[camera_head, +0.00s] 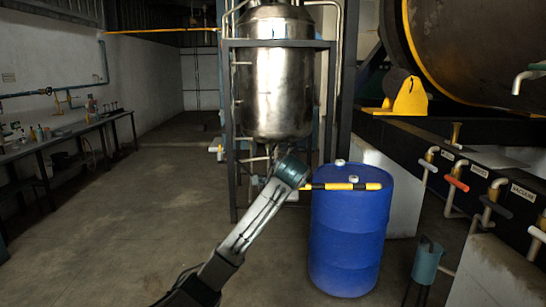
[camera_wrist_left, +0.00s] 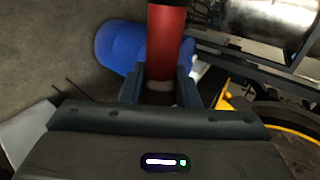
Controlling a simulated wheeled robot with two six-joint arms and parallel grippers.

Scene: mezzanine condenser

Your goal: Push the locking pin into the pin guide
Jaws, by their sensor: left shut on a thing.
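My left arm rises from the bottom of the head view, and its teal wrist (camera_head: 290,170) hides its fingers there. In the left wrist view my left gripper (camera_wrist_left: 160,88) is shut on a red cylinder (camera_wrist_left: 166,38), which runs up out of the top of the picture. A grey band shows at its near end between the fingers. The red cylinder looks like the locking pin, but its far end is out of view. No pin guide can be made out in either view. My right gripper is not in view.
A yellow-and-black striped bar (camera_head: 345,186) shows right of my wrist, across the upper part of a blue drum (camera_head: 348,245). A steel vessel (camera_head: 275,80) stands in a frame behind. Valves on labelled pipes (camera_head: 455,182) line the right. The floor (camera_head: 130,220) at left is clear.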

